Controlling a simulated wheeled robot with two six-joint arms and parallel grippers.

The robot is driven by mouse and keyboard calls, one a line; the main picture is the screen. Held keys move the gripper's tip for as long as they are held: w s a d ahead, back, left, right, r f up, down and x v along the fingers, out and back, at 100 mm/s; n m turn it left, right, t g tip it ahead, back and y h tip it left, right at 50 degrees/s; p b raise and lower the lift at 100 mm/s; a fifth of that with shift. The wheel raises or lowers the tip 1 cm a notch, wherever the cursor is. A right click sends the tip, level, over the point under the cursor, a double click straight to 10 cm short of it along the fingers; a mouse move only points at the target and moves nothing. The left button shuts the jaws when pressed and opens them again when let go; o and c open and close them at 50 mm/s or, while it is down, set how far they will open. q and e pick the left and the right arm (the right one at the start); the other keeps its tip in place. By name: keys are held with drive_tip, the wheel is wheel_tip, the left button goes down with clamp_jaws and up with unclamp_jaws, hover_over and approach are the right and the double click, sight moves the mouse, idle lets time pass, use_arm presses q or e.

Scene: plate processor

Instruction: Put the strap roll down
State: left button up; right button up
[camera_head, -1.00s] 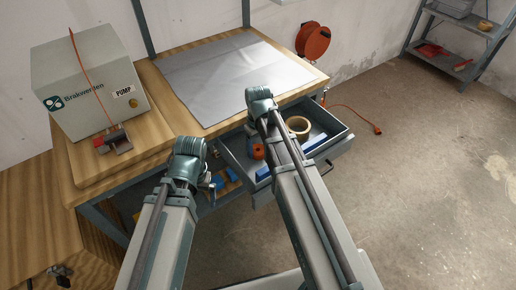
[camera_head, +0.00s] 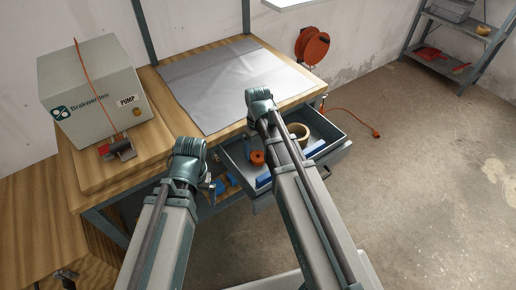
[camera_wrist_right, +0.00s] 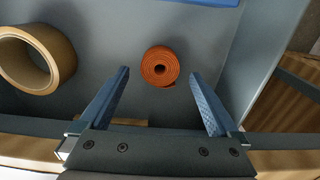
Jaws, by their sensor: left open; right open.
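The strap roll is a small orange coil (camera_wrist_right: 160,66) lying on the grey floor of the open drawer (camera_wrist_right: 110,35). It also shows in the head view (camera_head: 257,157), left of my right arm. In the right wrist view my right gripper (camera_wrist_right: 160,76) is open, with one finger to each side of the roll's near side. A gap shows between the roll and both fingers, and nothing is held. In the head view my left gripper (camera_head: 213,187) is mostly hidden behind its wrist, in front of the bench beside the drawer.
A tan tape roll (camera_wrist_right: 36,58) and a blue item (camera_wrist_right: 200,2) lie in the same drawer. Above it is the workbench with a grey mat (camera_head: 230,85). A pump box (camera_head: 90,90) stands at the left. An orange cable reel (camera_head: 312,46) hangs behind.

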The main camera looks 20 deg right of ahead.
sight(258, 156)
wheel_tip(258, 156, up, 9)
drive_tip(key=p, duration=0.8)
drive_tip(key=shift+f, duration=0.15)
wheel_tip(258, 156, down, 12)
drive_tip(key=b, duration=1.2)
